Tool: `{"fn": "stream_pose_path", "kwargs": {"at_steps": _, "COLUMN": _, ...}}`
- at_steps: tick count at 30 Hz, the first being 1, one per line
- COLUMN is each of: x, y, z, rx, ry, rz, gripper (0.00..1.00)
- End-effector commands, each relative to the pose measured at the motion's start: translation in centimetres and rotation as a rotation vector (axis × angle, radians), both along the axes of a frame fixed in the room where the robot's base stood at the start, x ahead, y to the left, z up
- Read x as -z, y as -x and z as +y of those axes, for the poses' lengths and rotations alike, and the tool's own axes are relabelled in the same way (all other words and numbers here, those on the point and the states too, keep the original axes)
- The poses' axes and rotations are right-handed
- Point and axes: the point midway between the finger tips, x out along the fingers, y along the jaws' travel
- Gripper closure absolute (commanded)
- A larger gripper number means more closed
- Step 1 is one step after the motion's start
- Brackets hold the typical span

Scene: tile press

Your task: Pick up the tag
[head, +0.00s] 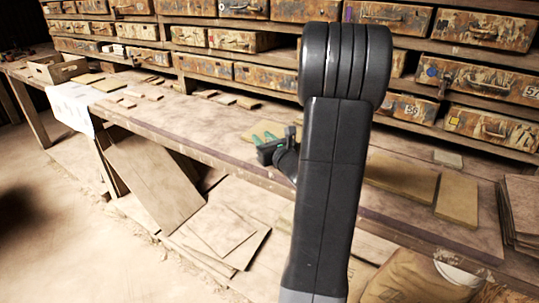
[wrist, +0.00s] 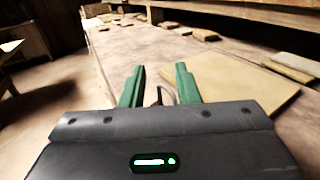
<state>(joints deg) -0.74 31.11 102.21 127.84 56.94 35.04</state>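My gripper (head: 263,138) is over the long bench in the head view, partly hidden behind my own arm. In the wrist view its two green fingers (wrist: 160,70) stand apart with a gap between them. A small, thin dark shape (wrist: 157,96) shows low in that gap; I cannot tell whether it is the tag or whether a finger touches it. I cannot make out the tag for sure in either view.
The long wooden bench (head: 215,133) carries flat boards (head: 402,178) and several small tiles (head: 247,103). A white sheet (head: 72,104) hangs over its front edge at left. Shelves of worn drawers (head: 482,82) stand behind. Loose boards (head: 155,182) lean and lie below the bench.

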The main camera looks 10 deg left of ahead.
Motion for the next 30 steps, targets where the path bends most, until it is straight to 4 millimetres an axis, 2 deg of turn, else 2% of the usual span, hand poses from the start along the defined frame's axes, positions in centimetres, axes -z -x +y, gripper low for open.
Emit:
{"fn": "stream_pose_path", "kwargs": {"at_steps": 8, "x": 0.0, "y": -0.2, "z": 0.2, "rx": 0.001, "ry": -0.001, "rz": -0.001, "gripper": 0.73}}
{"fn": "stream_pose_path", "kwargs": {"at_steps": 12, "x": 0.0, "y": -0.2, "z": 0.2, "rx": 0.001, "ry": 0.0, "rz": 0.0, "gripper": 1.0}}
{"fn": "stream_pose_path", "kwargs": {"at_steps": 23, "x": -0.1, "y": -0.2, "z": 0.2, "rx": 0.0, "ry": -0.001, "rz": -0.001, "gripper": 1.0}}
{"fn": "stream_pose_path", "kwargs": {"at_steps": 26, "x": -0.8, "y": -0.2, "z": 0.2, "rx": 0.0, "ry": 0.0, "rz": -0.003, "gripper": 1.0}}
{"fn": "stream_pose_path", "kwargs": {"at_steps": 30, "x": -3.1, "y": -0.2, "z": 0.2, "rx": 0.0, "ry": 0.0, "rz": -0.006, "gripper": 1.0}}
